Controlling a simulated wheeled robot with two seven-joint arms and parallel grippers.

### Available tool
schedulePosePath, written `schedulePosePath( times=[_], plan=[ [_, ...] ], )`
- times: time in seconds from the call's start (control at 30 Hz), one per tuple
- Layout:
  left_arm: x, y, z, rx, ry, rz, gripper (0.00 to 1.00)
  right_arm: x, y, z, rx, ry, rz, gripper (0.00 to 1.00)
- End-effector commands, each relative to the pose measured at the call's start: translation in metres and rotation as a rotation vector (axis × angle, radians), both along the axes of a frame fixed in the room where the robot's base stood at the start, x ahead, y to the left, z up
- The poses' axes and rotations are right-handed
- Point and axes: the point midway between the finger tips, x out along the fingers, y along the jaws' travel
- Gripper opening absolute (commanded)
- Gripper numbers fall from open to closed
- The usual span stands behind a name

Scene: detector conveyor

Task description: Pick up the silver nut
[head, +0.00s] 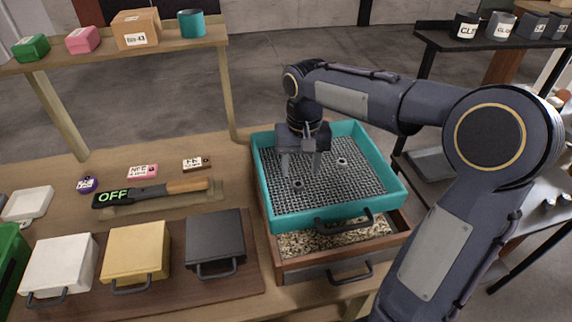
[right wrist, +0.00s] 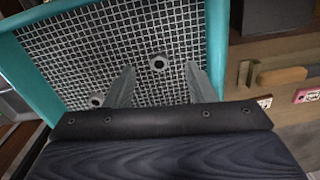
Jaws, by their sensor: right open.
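Two small silver-grey nuts lie on the wire mesh of the teal tray (head: 262,190). The nearer-left nut (head: 298,183) shows in the right wrist view (right wrist: 158,62) in the gap just beyond the fingertips. The other nut (head: 342,161) is farther right; in the right wrist view (right wrist: 96,100) it lies outside the left finger. My right gripper (head: 301,172) is open and empty, pointing down over the mesh; its two fingers also show in the right wrist view (right wrist: 158,73). I cannot tell its exact height above the mesh. My left gripper is not in view.
The tray sits on a wooden box with a drawer (head: 335,241) of granular material. A detector reading OFF (head: 140,194) lies left on the bench. White (head: 60,262), yellow (head: 136,250) and black boxes (head: 214,238) stand in front. A shelf (head: 110,50) stands behind.

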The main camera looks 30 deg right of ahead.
Motion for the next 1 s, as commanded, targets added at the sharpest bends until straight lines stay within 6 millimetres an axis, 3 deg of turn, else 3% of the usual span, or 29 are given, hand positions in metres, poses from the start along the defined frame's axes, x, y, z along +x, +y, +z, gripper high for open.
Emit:
schedulePosePath(
  times=[0.1,0.7,0.97,1.0],
  plan=[
    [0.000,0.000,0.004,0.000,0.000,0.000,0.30,0.010,-0.001,-0.005,-0.014,0.021,-0.014,0.50],
    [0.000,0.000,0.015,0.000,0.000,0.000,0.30,0.016,-0.008,-0.077,-0.014,0.022,-0.015,0.50],
    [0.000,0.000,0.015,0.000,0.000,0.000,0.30,0.016,-0.008,-0.080,-0.014,0.019,-0.014,0.50],
    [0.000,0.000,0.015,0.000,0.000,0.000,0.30,0.016,-0.007,-0.080,-0.014,0.019,-0.014,0.45]
  ],
)
